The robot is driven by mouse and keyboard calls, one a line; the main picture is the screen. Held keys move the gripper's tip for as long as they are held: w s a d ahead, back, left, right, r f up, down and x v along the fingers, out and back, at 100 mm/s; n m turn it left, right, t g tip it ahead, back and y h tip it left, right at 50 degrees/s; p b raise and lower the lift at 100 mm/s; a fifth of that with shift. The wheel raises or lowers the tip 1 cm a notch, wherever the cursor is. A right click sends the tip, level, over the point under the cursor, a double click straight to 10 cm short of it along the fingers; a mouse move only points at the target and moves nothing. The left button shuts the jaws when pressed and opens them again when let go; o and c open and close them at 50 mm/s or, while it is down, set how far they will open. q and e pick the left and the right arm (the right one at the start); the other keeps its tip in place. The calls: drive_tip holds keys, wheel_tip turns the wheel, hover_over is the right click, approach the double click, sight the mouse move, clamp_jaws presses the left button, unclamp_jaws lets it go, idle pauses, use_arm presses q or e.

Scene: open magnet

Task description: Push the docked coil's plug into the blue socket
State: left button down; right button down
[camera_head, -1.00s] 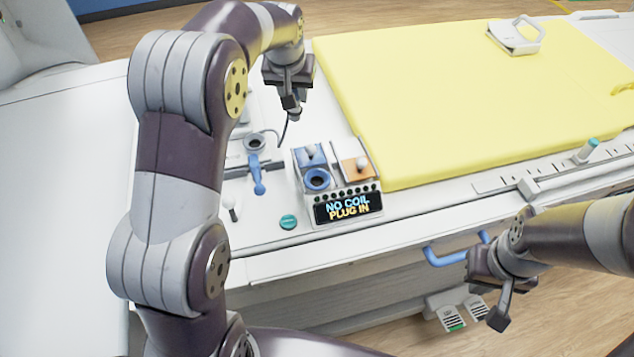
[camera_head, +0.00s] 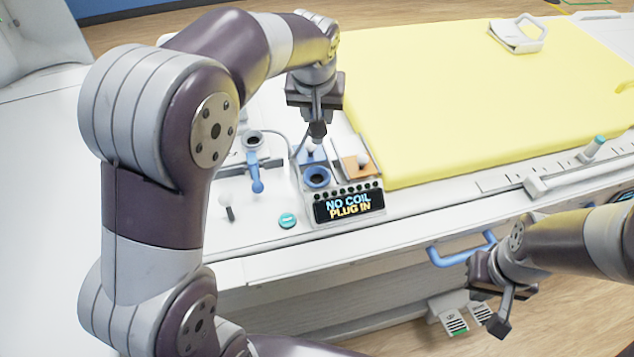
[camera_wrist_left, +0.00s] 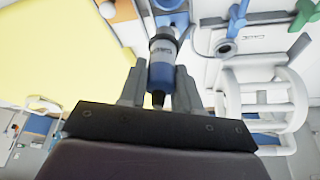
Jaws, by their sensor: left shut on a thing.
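My left gripper (camera_head: 317,128) is shut on the coil's plug, a dark and blue cylinder (camera_wrist_left: 162,62) seen between the fingers in the left wrist view. In the head view it is just above and behind the blue socket (camera_head: 317,177), a round blue ring on the panel's left side. The plug's tip is largely hidden there, and I cannot tell whether it touches anything. A dark cable (camera_head: 294,148) hangs beside the gripper. My right gripper (camera_head: 500,305) is away at the front, below the table edge; its jaw opening is unclear.
An orange slot (camera_head: 356,167) with a pale knob is right of the blue socket. The display (camera_head: 348,204) reads "NO COIL PLUG IN". A blue lever (camera_head: 255,175) and teal button (camera_head: 288,220) are to the left. The yellow mat (camera_head: 470,90) lies behind.

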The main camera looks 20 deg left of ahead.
use_arm(q)
wheel_tip(320, 180, down, 10)
drive_tip(key=b, duration=0.6)
drive_tip(key=shift+b, duration=0.4)
drive_tip(key=shift+f+b, duration=1.2)
drive_tip(key=shift+f, duration=0.45)
drive_tip(key=c, duration=0.7)
unclamp_jaws()
